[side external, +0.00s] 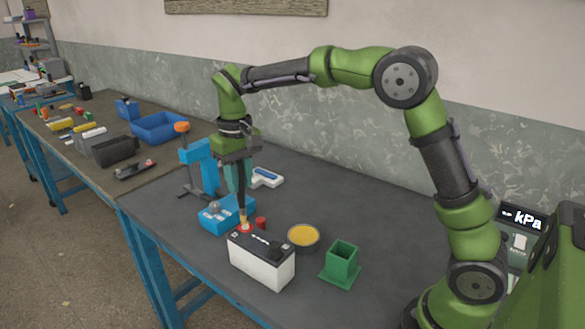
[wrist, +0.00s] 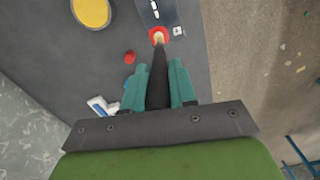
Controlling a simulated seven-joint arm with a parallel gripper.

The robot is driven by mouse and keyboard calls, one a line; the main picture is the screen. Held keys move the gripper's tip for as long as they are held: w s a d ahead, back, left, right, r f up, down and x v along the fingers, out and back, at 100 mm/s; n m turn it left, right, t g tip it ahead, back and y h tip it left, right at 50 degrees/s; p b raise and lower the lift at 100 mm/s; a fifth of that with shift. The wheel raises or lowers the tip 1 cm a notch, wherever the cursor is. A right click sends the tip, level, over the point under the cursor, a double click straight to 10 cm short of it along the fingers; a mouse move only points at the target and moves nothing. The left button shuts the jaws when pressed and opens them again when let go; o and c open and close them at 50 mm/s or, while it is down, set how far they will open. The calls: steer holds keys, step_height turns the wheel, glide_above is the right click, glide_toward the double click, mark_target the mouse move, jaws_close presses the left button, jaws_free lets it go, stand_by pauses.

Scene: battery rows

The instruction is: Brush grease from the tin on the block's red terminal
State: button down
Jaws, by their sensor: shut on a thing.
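My gripper (side external: 238,178) has its teal fingers shut on the dark handle of a brush (side external: 242,203), which points down. In the wrist view my gripper (wrist: 158,84) also shows, with the brush (wrist: 158,62) between the fingers. The block (side external: 262,265) is a white battery with a black top. The pale brush tip is at its red terminal (side external: 244,228), seen as a red ring around the tip in the wrist view (wrist: 152,31); it appears to touch. The round tin (side external: 304,237) of yellow grease stands right of the block, and shows in the wrist view (wrist: 90,11).
A green square holder (side external: 341,263) stands right of the tin. A small red cap (side external: 261,223) is behind the block. A blue device (side external: 221,217), a blue stand with an orange top (side external: 198,165) and a white-and-blue item (side external: 267,177) are farther back. The block is near the bench's front edge.

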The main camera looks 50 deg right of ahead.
mark_target(239, 162)
steer(key=shift+s, duration=0.45)
stand_by(0.4)
steer(key=shift+w, duration=0.25)
stand_by(0.4)
steer(key=shift+r, duration=3.5)
